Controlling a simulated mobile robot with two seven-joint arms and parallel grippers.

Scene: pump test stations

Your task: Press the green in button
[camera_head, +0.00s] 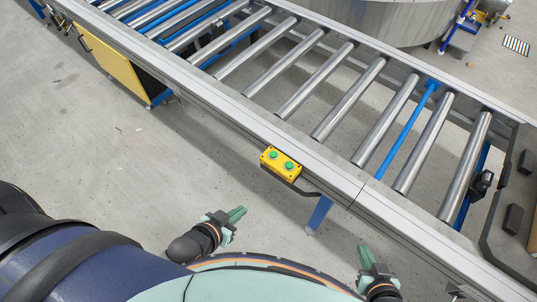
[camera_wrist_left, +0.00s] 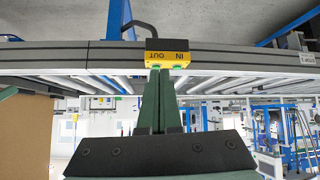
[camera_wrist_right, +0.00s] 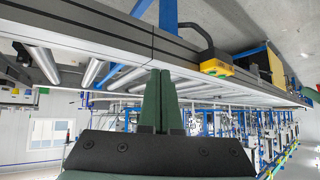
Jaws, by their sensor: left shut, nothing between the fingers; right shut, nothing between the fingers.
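A yellow button box (camera_head: 267,164) with two green buttons is mounted on the near side rail of the roller conveyor. In the left wrist view the box (camera_wrist_left: 168,58) appears upside down, marked IN on the right and OUT on the left. The IN button (camera_wrist_left: 180,66) there matches the left green button (camera_head: 273,155) in the head view; the OUT button (camera_head: 289,166) is beside it. My left gripper (camera_head: 238,214) is shut and empty, below and left of the box, apart from it. My right gripper (camera_head: 364,254) is shut and empty, further right, apart from the box (camera_wrist_right: 215,68).
The roller conveyor (camera_head: 300,138) runs diagonally across the head view. A black cable (camera_head: 309,193) leaves the box to the right, near a blue conveyor leg (camera_head: 319,214). A yellow panel (camera_head: 108,62) stands under the conveyor at upper left. Floor between my grippers and the conveyor is clear.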

